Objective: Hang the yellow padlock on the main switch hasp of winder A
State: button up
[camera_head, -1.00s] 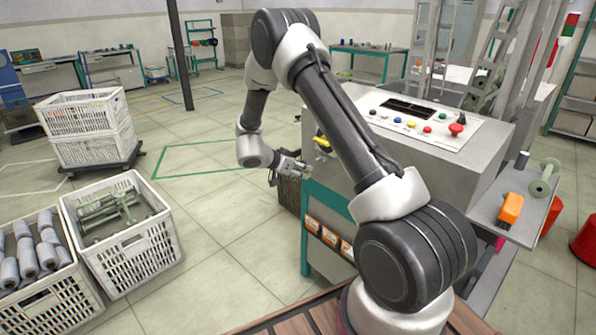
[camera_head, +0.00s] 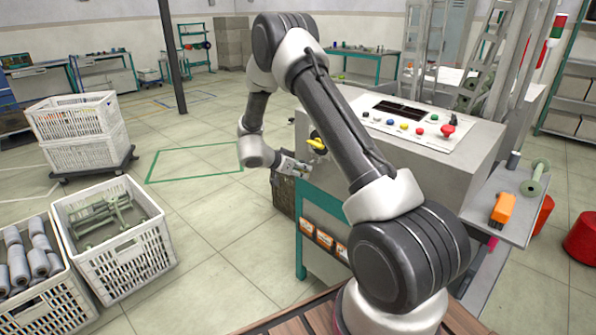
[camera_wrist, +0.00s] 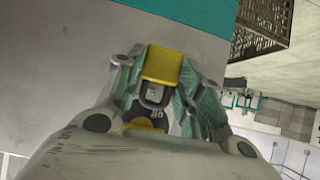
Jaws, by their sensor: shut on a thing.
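My gripper (camera_wrist: 160,88) is shut on the yellow padlock (camera_wrist: 162,66), whose body sits between the two greenish finger pads in the wrist view. Its grey shackle (camera_wrist: 154,94) points down the picture, toward a black and yellow main switch (camera_wrist: 145,122) with "Off" lettering. The shackle overlaps the switch in this view; I cannot tell whether it is through the hasp. In the head view, my gripper (camera_head: 301,168) is close to the end face of the winder, just below the yellow main switch (camera_head: 317,144). The padlock and hasp are not clear there.
The winder's control panel (camera_head: 418,124) is behind my arm. A tray (camera_head: 512,225) at right holds an orange item (camera_head: 502,209) and a green bobbin (camera_head: 534,178). White crates (camera_head: 117,250) stand at left. The floor between crates and winder is clear.

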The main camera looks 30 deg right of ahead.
jog(key=shift+w+d, duration=0.25)
jog(key=shift+d, duration=0.9)
jog(key=shift+d, duration=0.2)
jog(key=shift+w+d, duration=0.3)
jog(key=shift+d, duration=0.5)
jog(key=shift+f, duration=0.5)
dwell(0.6)
jog(key=o, duration=1.2)
jog(key=v, duration=1.2)
